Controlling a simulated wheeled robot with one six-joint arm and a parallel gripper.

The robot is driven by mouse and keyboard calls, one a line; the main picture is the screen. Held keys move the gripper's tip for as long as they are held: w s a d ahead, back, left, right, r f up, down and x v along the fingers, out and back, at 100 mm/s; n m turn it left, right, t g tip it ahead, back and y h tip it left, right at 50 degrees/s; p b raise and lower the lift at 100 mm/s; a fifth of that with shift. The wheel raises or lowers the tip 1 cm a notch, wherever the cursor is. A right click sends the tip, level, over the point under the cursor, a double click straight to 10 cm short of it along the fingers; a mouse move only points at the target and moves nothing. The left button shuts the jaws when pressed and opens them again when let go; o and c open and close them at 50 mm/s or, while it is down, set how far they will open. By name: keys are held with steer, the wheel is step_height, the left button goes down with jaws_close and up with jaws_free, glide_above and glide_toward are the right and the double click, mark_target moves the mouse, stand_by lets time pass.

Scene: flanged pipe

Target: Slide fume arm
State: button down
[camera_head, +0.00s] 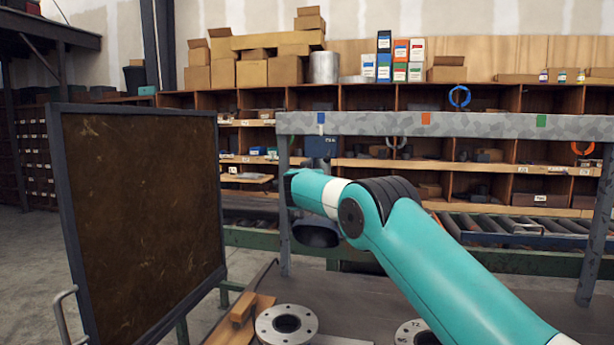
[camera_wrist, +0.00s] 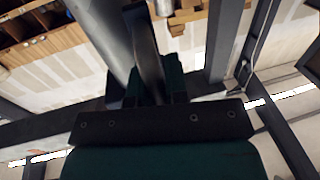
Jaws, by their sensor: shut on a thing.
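The fume arm hangs from a grey speckled overhead rail (camera_head: 400,124). Its dark blue-grey carriage box (camera_head: 320,147) sits under the blue mark (camera_head: 321,118), near the rail's left end. Its dark round hood (camera_head: 315,233) shows below my wrist. In the wrist view my gripper (camera_wrist: 150,84) is shut on a dark upright bar (camera_wrist: 145,42), which appears to be the fume arm's handle. A grey tube (camera_wrist: 98,38) runs beside the bar. In the head view my teal wrist hides the fingers and the middle of the fume arm.
An orange mark (camera_head: 426,118) and a green mark (camera_head: 541,120) lie farther right along the rail. A dark framed panel (camera_head: 140,215) stands at left. Flanged pipe ends (camera_head: 286,325) stand on the bench in front. Shelves and a roller conveyor (camera_head: 500,232) are behind.

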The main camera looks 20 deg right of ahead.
steer(key=c, duration=1.1)
jaws_free()
steer(key=shift+a, duration=0.1)
steer(key=shift+s+a+b, duration=0.25)
steer(key=shift+s+b, duration=0.15)
steer(key=shift+s, duration=0.05)
steer(key=b+v, duration=0.6)
steer(key=v, duration=1)
steer(key=shift+s+r+b, duration=0.1)
steer(key=shift+s+b, duration=0.15)
steer(key=shift+b, duration=0.05)
steer(key=s+a+f+n+g+y+p, duration=0.1)
steer(key=s+a+f+n+g+y, duration=0.3)
steer(key=s, duration=1.1)
steer(key=s+a+f+n+g+y+p, duration=0.1)
steer(key=s+a+f+n+g+y, duration=0.3)
steer(key=s, duration=1)
steer(key=s+a+f+n+g+y+p, duration=0.1)
steer(key=s+a+f+n+g+y, duration=0.2)
steer(key=s, duration=1.2)
steer(key=shift+s+a+f+n+g+y+p, duration=0.1)
steer(key=shift+a+f+n+g+y+p, duration=0.1)
steer(key=shift+f+g, duration=0.6)
steer(key=shift+s+a+f+n+g+y+p, duration=0.15)
steer(key=shift+f+g, duration=0.3)
steer(key=shift+g, duration=0.55)
steer(key=shift+s+a+f+n+g+y+p, duration=0.1)
steer(key=shift+a+f+n+g, duration=0.15)
steer(key=shift+f+g, duration=0.55)
